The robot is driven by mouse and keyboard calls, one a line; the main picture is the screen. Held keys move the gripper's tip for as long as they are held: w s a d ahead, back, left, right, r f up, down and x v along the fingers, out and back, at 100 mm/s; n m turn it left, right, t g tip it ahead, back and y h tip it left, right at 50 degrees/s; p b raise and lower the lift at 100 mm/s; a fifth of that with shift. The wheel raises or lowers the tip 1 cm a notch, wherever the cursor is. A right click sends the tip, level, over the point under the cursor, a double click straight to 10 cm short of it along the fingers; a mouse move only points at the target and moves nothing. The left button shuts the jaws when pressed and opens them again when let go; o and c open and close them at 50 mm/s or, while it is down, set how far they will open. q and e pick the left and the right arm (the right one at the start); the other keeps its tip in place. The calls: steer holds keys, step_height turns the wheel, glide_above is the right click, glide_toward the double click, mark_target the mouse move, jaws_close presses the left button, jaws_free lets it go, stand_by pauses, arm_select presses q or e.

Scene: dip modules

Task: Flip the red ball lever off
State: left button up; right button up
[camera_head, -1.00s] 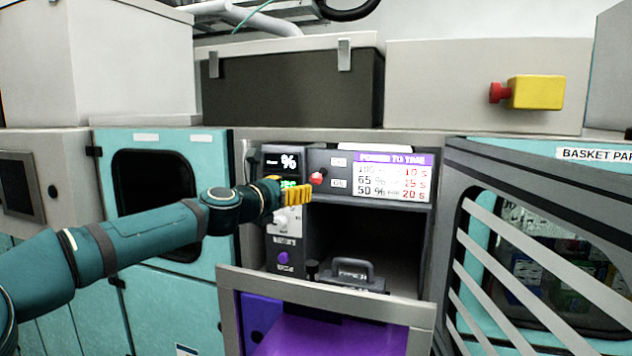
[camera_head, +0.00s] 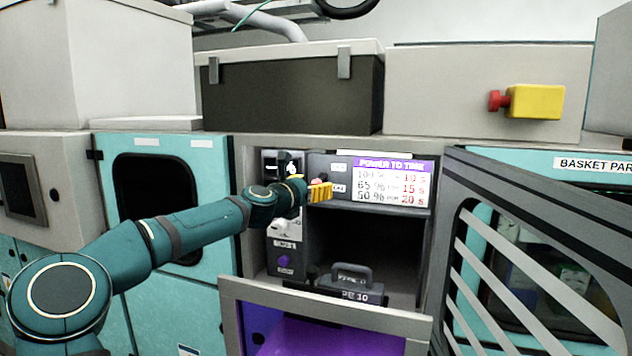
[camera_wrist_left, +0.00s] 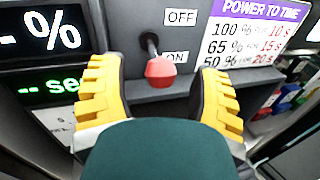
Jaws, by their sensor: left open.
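The red ball lever (camera_wrist_left: 160,71) is in the left wrist view, on a dark panel between an OFF label (camera_wrist_left: 181,17) above and an ON label (camera_wrist_left: 175,57) below. Its ball hangs low, beside the ON label. My left gripper (camera_wrist_left: 160,92) is open, with one yellow finger on each side of the ball and no visible contact. In the head view my left gripper (camera_head: 320,191) is in front of the panel and hides most of the lever; a bit of reddish ball (camera_head: 316,181) shows above the fingers. My right gripper is not in view.
A power-to-time chart (camera_head: 391,182) is right of the lever. A display with a percent sign (camera_wrist_left: 40,35) is on the left. Below are a dark open chamber with a handled block (camera_head: 349,282) and a pulled-out purple drawer (camera_head: 325,338). A barred door (camera_head: 520,270) stands at right.

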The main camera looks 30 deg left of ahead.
arm_select(q)
steer(key=shift+w, duration=0.7)
jaws_close()
